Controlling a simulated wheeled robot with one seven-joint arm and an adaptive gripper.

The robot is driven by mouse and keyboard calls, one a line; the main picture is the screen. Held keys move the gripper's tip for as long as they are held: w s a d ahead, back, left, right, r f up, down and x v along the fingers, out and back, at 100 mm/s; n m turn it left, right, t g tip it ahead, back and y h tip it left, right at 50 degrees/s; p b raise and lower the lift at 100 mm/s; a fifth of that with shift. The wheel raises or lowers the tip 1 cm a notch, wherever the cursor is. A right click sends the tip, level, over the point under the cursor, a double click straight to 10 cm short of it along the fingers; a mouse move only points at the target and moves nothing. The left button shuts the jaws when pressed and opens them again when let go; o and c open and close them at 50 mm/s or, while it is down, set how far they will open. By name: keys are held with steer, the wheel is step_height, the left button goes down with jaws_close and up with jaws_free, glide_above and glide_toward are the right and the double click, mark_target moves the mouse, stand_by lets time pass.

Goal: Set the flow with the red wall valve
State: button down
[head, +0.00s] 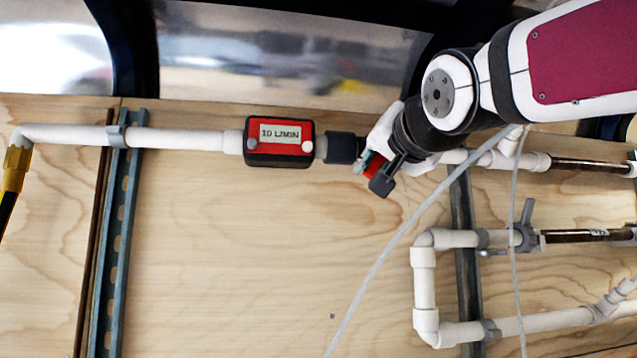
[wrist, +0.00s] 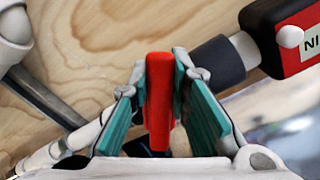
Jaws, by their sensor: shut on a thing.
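The red wall valve's handle (wrist: 159,105) stands between the two teal finger pads of my gripper (wrist: 160,95) in the wrist view, with the pads close against its sides. In the head view a bit of the red handle (head: 375,165) shows beside my gripper (head: 372,172); the rest of the valve is hidden behind the gripper. The valve sits in the upper white pipe, right of a dark grey coupling (head: 341,148). A red flow meter (head: 280,142) left of the coupling reads what looks like 10 L/MIN. Its display is partly cut off in the wrist view (wrist: 300,40).
White pipes run along the plywood wall (head: 250,250). A lower pipe loop (head: 425,280) with a grey valve (head: 527,228) is at the right. A thin pale tube (head: 385,255) hangs in front. Metal strut rails (head: 117,240) stand upright on the wall.

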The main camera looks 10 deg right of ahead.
steer(key=c, duration=1.5)
jaws_free()
steer(key=shift+s, duration=0.1)
steer(key=s, duration=1.1)
steer(key=shift+s, duration=0.4)
steer(key=shift+f, duration=0.1)
